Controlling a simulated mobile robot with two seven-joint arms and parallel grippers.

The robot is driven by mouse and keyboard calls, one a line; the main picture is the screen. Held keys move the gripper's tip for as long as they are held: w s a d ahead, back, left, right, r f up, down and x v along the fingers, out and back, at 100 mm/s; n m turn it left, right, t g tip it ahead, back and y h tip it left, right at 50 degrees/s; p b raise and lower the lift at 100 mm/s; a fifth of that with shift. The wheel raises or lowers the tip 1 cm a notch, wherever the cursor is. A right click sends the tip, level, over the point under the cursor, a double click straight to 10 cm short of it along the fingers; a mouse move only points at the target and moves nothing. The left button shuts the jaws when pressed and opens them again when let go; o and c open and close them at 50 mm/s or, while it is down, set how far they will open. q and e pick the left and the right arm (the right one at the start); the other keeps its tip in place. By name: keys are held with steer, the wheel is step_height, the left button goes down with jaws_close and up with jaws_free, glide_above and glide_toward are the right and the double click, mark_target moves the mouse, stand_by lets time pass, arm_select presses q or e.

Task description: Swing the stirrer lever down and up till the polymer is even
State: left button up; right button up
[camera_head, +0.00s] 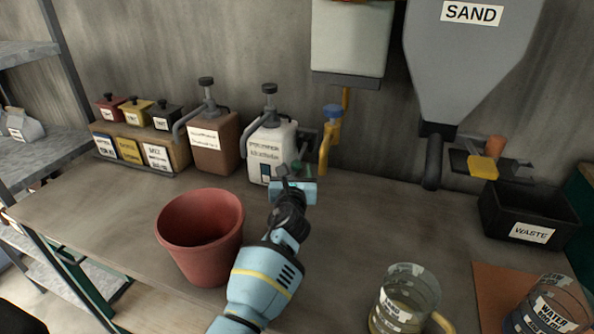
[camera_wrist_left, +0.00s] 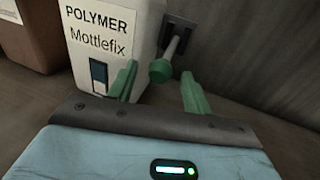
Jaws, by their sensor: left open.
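The white polymer container (camera_head: 262,145) stands upright at the back of the bench, and its label reads "POLYMER Mottlefix" in the left wrist view (camera_wrist_left: 85,45). It has a small dark window low on its front. The stirrer lever (camera_wrist_left: 171,49) sticks out from a dark slotted plate on its right side and ends in a green knob (camera_wrist_left: 160,71). My left gripper (camera_head: 290,174) is in front of the container's lower right. In the left wrist view my open green fingers (camera_wrist_left: 160,80) stand either side of the knob, with gaps. My right gripper is out of view.
A red bucket (camera_head: 199,255) stands beside my left arm. A brown pump container (camera_head: 213,145) is left of the polymer. A yellow tap (camera_head: 329,143) hangs to its right. Glass jugs (camera_head: 402,300) and a black waste bin (camera_head: 530,218) are at right. The middle bench is clear.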

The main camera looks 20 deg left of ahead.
arm_select(q)
steer(key=shift+w+a, duration=0.1)
steer(key=shift+w, duration=0.35)
steer(key=shift+r, duration=0.1)
jaws_close()
